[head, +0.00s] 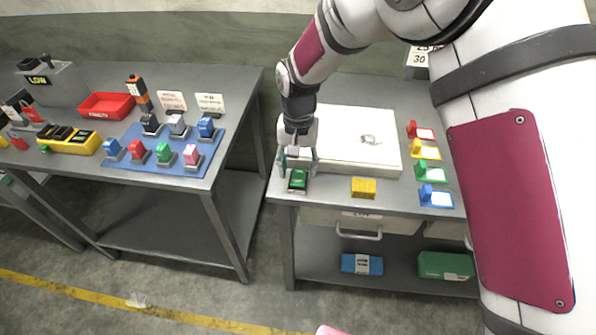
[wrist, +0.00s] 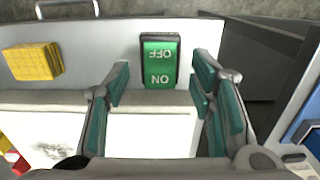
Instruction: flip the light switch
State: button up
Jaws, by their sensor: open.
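The light switch (head: 298,179) is a green rocker in a dark frame near the front left corner of the right table. In the wrist view the switch (wrist: 159,62) shows the words OFF and ON, upside down; ON is on the half nearer my gripper. Which half is pressed in, I cannot tell. My gripper (head: 298,163) is open and empty, just behind and above the switch in the head view. In the wrist view its two teal-padded fingers (wrist: 162,85) stand apart, left and right of the switch. I see no clear contact with it.
A white raised board (head: 345,150) lies behind the switch. A yellow block (head: 363,188) sits to its right. Several coloured tags (head: 428,170) line the table's right side. A gap separates this table from the left one, which holds a blue mat (head: 130,164).

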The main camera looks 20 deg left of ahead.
aim_at(300, 177)
notch_tip(300, 177, up, 9)
jog(key=shift+w+r, duration=0.15)
dwell(0.5)
jog(key=s+d+r+m+t+y, duration=0.1)
jog(key=s+d+r+t, duration=0.15)
jog(key=d+r, duration=1.65)
jog(key=s+d+m+t, duration=0.1)
jog(key=s+d+t, duration=0.2)
jog(key=s+d, duration=1.3)
jog(key=d, duration=0.2)
jog(key=shift+s+d+r+m+h, duration=0.3)
jog(key=shift+s+d+m+h, duration=0.05)
jog(key=shift+d+m+h, duration=0.05)
